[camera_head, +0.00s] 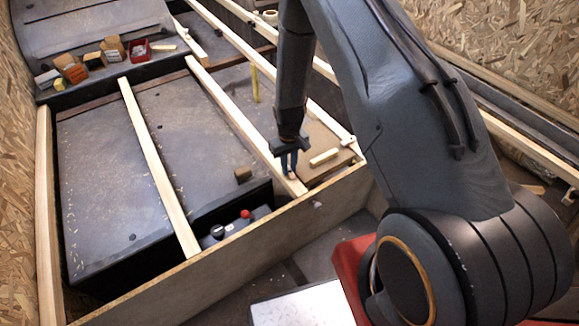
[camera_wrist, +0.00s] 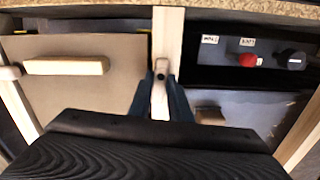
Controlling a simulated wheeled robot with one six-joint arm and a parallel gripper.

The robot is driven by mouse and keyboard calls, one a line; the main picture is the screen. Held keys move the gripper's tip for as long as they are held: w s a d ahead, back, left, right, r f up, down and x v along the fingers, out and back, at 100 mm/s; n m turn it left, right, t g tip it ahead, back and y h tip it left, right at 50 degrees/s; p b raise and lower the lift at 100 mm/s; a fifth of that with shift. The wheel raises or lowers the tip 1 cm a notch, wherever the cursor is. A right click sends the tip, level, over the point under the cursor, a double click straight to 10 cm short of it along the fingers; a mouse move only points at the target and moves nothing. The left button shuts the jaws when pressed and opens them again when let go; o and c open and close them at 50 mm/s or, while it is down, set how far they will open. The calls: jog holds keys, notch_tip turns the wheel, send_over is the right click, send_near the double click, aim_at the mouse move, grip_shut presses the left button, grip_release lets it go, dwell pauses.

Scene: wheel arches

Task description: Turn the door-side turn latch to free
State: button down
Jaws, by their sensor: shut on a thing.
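My gripper (camera_head: 289,160) reaches down to the light wooden batten beside a brown hatch panel (camera_head: 318,140). In the wrist view, its two blue fingers (camera_wrist: 160,98) are shut on a small pale turn latch (camera_wrist: 160,107) with a dark screw head at its far end. The latch lies roughly lengthwise along the batten (camera_wrist: 168,30). The fingers partly hide its sides. The panel (camera_wrist: 95,95) carries a pale wooden bar handle (camera_wrist: 66,65) left of my gripper. Another pale piece (camera_wrist: 9,73) sits at the panel's far left edge; I cannot tell whether it is a second latch.
A small brown block (camera_head: 243,174) lies left of my gripper. A wooden front board (camera_head: 250,240) runs close by. Several small boxes stand at the back left.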

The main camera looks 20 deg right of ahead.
aim_at(289, 170)
jog(key=shift+n, duration=0.5)
dwell(0.3)
jog(key=c, duration=1.6)
grip_release()
jog(key=shift+c, duration=0.2)
jog(key=shift+r, duration=3.9)
